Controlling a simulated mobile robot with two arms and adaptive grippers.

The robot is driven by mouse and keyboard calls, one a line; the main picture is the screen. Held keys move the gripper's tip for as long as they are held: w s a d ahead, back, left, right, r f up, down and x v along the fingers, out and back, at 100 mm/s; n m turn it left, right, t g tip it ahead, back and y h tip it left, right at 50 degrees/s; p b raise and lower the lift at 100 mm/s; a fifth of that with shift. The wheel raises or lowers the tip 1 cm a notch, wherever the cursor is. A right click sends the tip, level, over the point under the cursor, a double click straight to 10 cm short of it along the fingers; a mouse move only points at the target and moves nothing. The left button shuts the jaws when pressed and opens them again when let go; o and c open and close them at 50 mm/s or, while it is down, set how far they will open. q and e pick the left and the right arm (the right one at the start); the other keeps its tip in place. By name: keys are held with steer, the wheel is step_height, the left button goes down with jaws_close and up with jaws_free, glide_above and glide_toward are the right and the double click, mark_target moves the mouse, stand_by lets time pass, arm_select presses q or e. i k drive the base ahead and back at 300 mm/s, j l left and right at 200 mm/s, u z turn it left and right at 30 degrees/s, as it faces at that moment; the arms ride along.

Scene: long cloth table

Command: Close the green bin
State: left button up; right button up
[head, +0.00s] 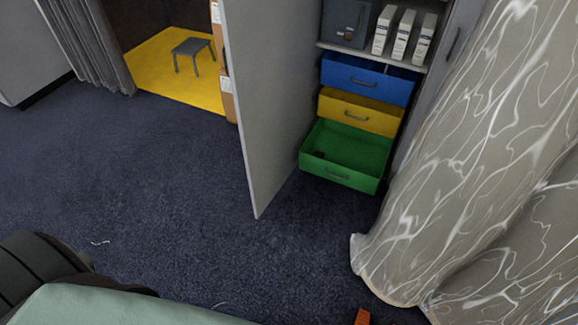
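The green bin (338,172) is the lowest of three coloured drawers in a grey cabinet at the upper right of the head view. It is pulled out well past the yellow one, and its open top shows a small dark thing inside at the left. A handle sits on its front face. The yellow bin (359,113) and the blue bin (367,81) are above it, each with a handle. Neither of my grippers is in view.
The grey cabinet door (267,90) stands open left of the bins. A patterned cloth (470,160) hangs at the right, close to the green bin. Dark blue carpet (190,190) is mostly clear. A small table (193,47) stands on a yellow floor at the back.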

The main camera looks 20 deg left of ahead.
mark_target(355, 158)
steer(key=u, duration=0.3)
steer(key=i+j+z, duration=0.65)
steer(key=j, duration=0.3)
